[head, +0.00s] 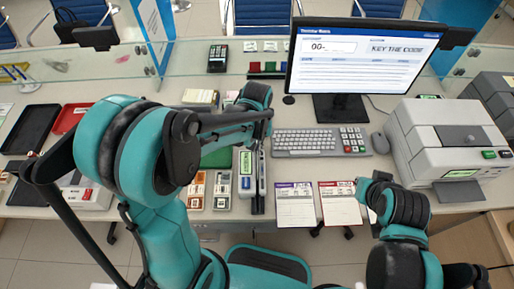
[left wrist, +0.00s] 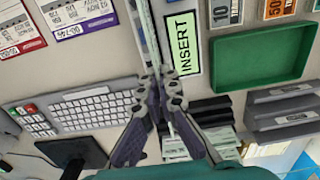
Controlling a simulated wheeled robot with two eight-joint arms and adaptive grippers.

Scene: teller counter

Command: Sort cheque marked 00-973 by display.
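The monitor (head: 362,62) shows "00-" in a box and "KEY THE CODE". The keyboard (head: 308,142) with its number keypad (head: 353,141) lies below it. Beside the slot, a green display (left wrist: 183,43) reads "INSERT". A purple-headed slip (head: 295,205) and a red-headed slip (head: 341,204) lie at the front. My right arm is at right; its gripper cannot be made out. No cheque marked 00-973 is legible.
A grey machine (head: 447,140) stands right of the mouse (head: 380,143). A green tray (left wrist: 262,58) lies beside the display. Black (head: 30,128) and red (head: 70,118) trays are at left. A glass screen lines the back of the counter.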

